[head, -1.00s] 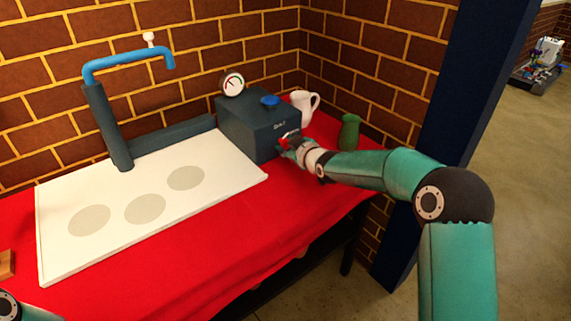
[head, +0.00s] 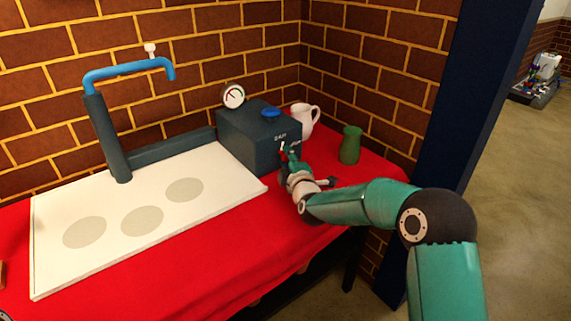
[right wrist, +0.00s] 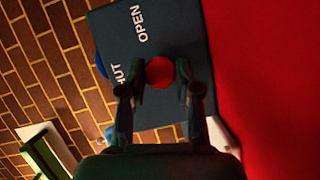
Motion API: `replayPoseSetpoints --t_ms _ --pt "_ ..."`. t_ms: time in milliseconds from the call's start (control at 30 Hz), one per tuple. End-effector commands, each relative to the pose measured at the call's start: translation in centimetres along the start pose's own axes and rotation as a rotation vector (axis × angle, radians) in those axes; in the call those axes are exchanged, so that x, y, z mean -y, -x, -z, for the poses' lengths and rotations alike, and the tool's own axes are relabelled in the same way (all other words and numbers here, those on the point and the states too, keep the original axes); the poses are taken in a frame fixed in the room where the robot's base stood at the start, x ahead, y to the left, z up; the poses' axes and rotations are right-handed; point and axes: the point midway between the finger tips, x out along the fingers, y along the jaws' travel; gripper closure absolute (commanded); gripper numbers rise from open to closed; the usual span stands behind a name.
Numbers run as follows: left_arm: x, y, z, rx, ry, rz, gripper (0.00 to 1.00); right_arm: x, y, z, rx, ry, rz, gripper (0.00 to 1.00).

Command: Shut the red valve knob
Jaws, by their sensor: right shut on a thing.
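The red valve knob (right wrist: 160,72) is on the face of a dark blue-grey box (head: 250,138), between the printed words OPEN and SHUT; the first letter of SHUT is hidden. In the head view only a little red of the knob (head: 283,155) shows beside my fingers. My right gripper (right wrist: 159,90) is shut on the knob, one finger on each side of it. In the head view the right gripper (head: 289,153) reaches the box's front from below right. My left gripper is out of view.
A gauge (head: 233,96) and a blue knob (head: 271,113) are on top of the box. A white pitcher (head: 306,122) and a green vase (head: 350,145) stand right of it. A white board (head: 110,258) lies left on the red cloth.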

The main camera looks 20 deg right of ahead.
Motion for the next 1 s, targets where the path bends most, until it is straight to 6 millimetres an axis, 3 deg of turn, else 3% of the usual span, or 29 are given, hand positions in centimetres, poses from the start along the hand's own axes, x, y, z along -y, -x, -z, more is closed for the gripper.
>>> replayPoseSetpoints --t_ms 33,300,933,967,1000 --pt "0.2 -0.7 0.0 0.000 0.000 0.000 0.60 1.2 0.1 0.3 -0.009 0.035 0.004 1.00" --pt "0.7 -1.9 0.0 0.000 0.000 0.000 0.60 1.2 0.1 0.4 -0.011 0.173 -0.052 1.00" --pt "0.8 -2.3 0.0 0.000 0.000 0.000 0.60 1.1 0.1 0.5 -0.013 0.231 -0.075 1.00" --pt "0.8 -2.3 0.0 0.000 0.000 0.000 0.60 1.1 0.1 0.5 -0.013 0.231 -0.075 0.66" --pt "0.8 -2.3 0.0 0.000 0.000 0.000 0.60 1.1 0.1 0.4 -0.013 0.230 -0.074 0.59"
